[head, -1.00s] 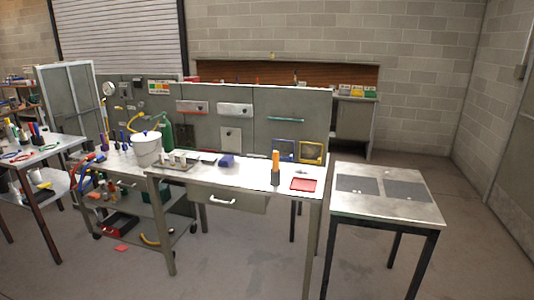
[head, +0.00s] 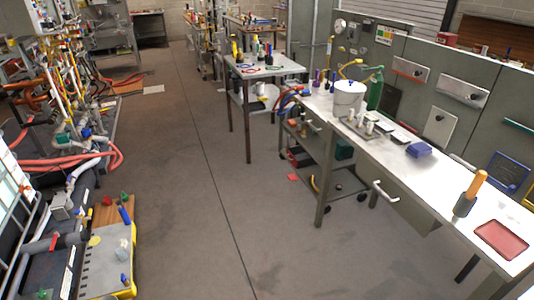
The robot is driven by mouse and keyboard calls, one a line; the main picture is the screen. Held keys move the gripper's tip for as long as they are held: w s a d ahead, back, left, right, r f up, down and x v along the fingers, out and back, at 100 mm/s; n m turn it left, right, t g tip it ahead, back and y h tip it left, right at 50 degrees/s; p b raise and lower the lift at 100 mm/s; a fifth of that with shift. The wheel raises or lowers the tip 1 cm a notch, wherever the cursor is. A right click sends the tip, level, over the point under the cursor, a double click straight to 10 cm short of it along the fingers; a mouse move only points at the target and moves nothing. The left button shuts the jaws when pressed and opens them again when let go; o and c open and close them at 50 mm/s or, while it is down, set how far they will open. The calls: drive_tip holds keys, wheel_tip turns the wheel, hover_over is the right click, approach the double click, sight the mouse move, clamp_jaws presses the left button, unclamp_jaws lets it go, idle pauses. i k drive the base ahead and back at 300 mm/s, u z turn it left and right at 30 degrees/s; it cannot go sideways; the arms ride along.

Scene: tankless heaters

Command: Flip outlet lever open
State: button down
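A rack of pipes and valves (head: 62,130) runs along the left edge in the head view. It carries a small blue valve part (head: 86,132), a grey pipe elbow (head: 90,163) and red hoses (head: 112,158). Nearer, a grey pipe (head: 38,246) has a small red lever (head: 55,241) on it. I cannot tell which part is the outlet lever, or whether it is open or shut. My gripper is not in view.
A yellow-edged tray (head: 130,262) with small tools stands low at the near left. A long workbench (head: 395,170) with a white bucket (head: 348,98) lines the right. A farther table (head: 262,71) stands behind. The grey floor (head: 215,190) between is clear.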

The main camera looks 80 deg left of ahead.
sight(56, 235)
drive_tip(key=u, duration=3.4)
drive_tip(key=i, duration=3.25)
drive_tip(key=u, duration=1.9)
